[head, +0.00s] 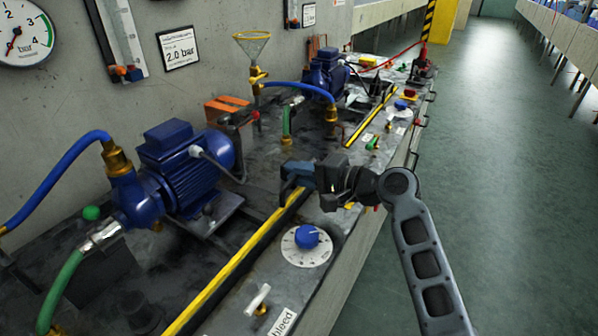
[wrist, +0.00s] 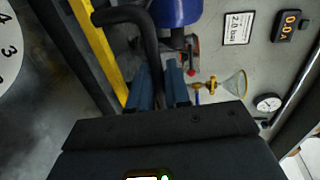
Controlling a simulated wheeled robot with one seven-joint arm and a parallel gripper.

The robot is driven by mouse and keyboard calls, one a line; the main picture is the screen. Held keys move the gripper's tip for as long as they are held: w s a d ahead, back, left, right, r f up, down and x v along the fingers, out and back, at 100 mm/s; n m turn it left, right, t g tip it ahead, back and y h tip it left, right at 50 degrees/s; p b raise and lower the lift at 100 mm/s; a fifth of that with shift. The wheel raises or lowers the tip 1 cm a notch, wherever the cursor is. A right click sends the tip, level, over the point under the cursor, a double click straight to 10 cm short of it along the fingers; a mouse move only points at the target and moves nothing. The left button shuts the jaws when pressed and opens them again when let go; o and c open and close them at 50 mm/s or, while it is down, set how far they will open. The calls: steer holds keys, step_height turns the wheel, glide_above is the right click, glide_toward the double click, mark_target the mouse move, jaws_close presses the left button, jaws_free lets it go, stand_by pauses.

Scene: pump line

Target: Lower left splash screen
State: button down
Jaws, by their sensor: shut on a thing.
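The left splash screen shows in the head view as a long yellow edge (head: 236,268) with a dark strip beside it, running along the bench in front of the left pump. Its yellow edge (wrist: 97,50) also shows at the upper left of the wrist view. My gripper (head: 287,180) is at the far end of this edge. In the wrist view, my gripper's blue fingers (wrist: 159,85) are shut on a black bent handle (wrist: 128,14) beside the yellow edge. The grip itself is partly hidden in the head view. I cannot tell the screen's exact tilt.
The left blue pump (head: 185,165) stands left of the screen. A blue knob (head: 307,237) on a white dial and a lever (head: 258,300) sit right of it. A second pump (head: 325,75) and yellow edge (head: 370,117) lie farther back. The green floor (head: 490,180) is clear.

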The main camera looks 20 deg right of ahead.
steer(key=c, duration=1.3)
jaws_free()
steer(key=shift+o, duration=0.2)
steer(key=shift+v, duration=3.9)
steer(key=shift+o, duration=0.5)
